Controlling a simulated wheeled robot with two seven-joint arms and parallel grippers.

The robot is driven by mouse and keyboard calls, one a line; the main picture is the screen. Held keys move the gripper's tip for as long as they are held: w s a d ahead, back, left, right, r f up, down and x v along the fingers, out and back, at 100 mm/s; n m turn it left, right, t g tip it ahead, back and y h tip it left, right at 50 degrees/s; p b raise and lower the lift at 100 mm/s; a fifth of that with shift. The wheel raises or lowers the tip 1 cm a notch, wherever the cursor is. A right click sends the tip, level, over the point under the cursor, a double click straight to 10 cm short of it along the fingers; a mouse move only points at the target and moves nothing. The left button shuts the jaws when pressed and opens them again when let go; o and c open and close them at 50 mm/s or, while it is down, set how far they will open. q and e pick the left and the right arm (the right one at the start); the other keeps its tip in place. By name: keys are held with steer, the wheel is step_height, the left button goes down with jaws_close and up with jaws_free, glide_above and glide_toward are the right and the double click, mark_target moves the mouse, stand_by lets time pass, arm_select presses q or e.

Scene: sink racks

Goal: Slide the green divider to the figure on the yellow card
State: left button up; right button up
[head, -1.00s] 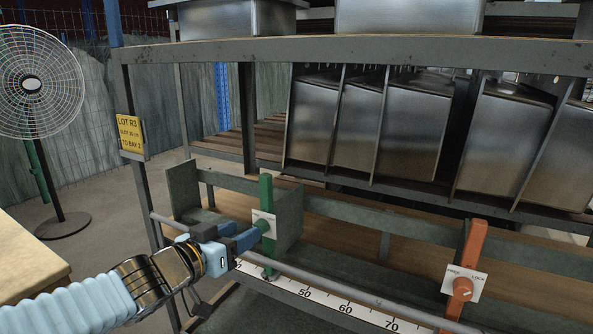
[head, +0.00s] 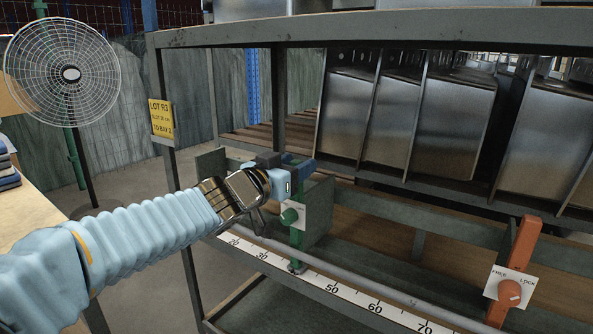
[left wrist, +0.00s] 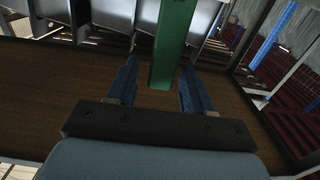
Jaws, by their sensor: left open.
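The green divider (head: 297,240) stands upright on the rail in the head view, its foot near the 40 area of the white scale (head: 331,290), whose label there is hidden. Its green knob (head: 289,217) sits on a white plate; its setting is too small to tell. The yellow card (head: 161,119) reads LOT R3, a slot figure that looks like 35 cm, and TO BAY 2. My left gripper (head: 300,168) is open at the divider's upper part. In the left wrist view, the green divider (left wrist: 173,45) stands between the spread fingers. My right gripper is out of view.
An orange divider (head: 522,245) with an orange knob on a FREE/LOCK plate stands further right, past 70. Steel sinks (head: 440,115) stand in the rack behind. A fan (head: 70,75) and a wooden table (head: 40,195) are at left. The rail between the dividers looks clear.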

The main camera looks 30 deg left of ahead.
arm_select(q)
steer(key=shift+w, duration=0.45)
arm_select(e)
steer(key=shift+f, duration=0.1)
arm_select(q)
jaws_close()
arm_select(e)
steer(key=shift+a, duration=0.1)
